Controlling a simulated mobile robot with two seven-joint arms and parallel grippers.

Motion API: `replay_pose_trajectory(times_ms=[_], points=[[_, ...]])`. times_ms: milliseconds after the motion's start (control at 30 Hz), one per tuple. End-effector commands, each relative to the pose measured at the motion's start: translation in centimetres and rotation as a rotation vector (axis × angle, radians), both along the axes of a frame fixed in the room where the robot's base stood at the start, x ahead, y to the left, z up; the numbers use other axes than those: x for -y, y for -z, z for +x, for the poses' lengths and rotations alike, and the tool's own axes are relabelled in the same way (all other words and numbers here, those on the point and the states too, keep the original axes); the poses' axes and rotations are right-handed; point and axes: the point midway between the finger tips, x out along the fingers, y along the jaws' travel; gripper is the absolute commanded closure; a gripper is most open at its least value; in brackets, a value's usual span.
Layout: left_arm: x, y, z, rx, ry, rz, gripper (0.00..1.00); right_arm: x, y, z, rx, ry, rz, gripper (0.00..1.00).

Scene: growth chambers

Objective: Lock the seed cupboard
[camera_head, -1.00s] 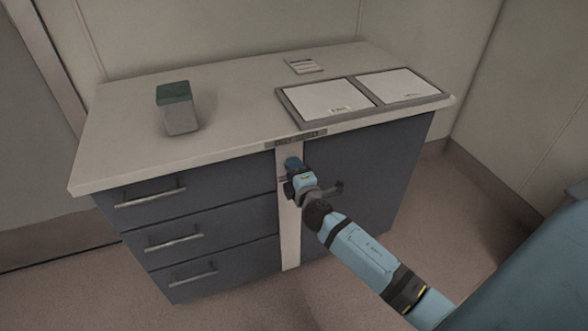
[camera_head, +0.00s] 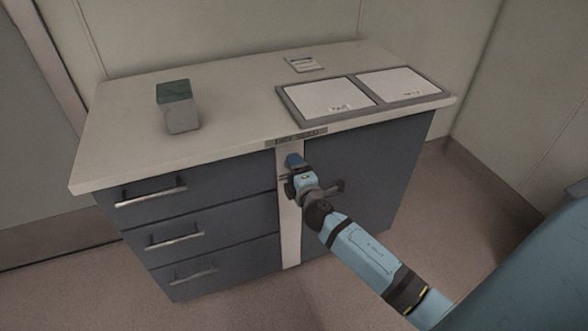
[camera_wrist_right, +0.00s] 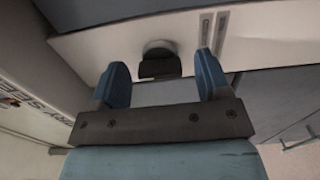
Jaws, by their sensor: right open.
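The seed cupboard is the dark blue-grey door (camera_head: 370,170) on the right of the cabinet, beside a pale vertical strip (camera_head: 291,235). My right gripper (camera_head: 294,162) is in front of the top of this strip, under the countertop edge. In the right wrist view a dark, rounded turn knob (camera_wrist_right: 160,60) sits on the pale strip. My open right gripper (camera_wrist_right: 162,72) has one blue finger on each side of the knob, with a gap on both sides. In the head view the gripper hides the knob. My left gripper is not in view.
A name plate (camera_head: 296,137) is on the countertop edge above the strip. Drawers with bar handles (camera_head: 174,238) are on the left. On the countertop (camera_head: 235,110) are a green-topped block (camera_head: 178,108), a grey frame with two white panels (camera_head: 362,107) and a small card (camera_head: 304,65).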

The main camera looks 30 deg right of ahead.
Motion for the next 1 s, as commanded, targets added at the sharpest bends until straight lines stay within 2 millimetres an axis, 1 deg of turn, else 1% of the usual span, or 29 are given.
replay_pose_trajectory(times_ms=[167, 400, 500, 600, 700, 800, 1000], points=[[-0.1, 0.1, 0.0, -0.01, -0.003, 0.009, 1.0, -0.7, 0.1, -3.0, -0.002, 0.0, 0.003, 0.3], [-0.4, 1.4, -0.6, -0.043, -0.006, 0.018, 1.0, -2.0, 0.2, -8.5, -0.003, 0.001, 0.003, 0.3], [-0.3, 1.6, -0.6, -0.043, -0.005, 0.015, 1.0, -2.5, 0.1, -10.3, -0.002, 0.0, 0.001, 0.3], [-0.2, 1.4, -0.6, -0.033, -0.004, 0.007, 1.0, -2.8, 0.1, -11.7, -0.002, 0.0, 0.001, 0.3], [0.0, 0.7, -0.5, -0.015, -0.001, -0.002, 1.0, -3.0, 0.1, -12.5, -0.002, 0.0, 0.001, 0.3], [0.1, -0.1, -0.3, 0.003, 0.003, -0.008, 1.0, -3.1, 0.0, -12.9, 0.0, -0.001, 0.0, 0.3], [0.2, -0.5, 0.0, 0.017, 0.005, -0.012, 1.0, -3.1, 0.0, -13.0, 0.0, -0.001, 0.0, 0.3]])
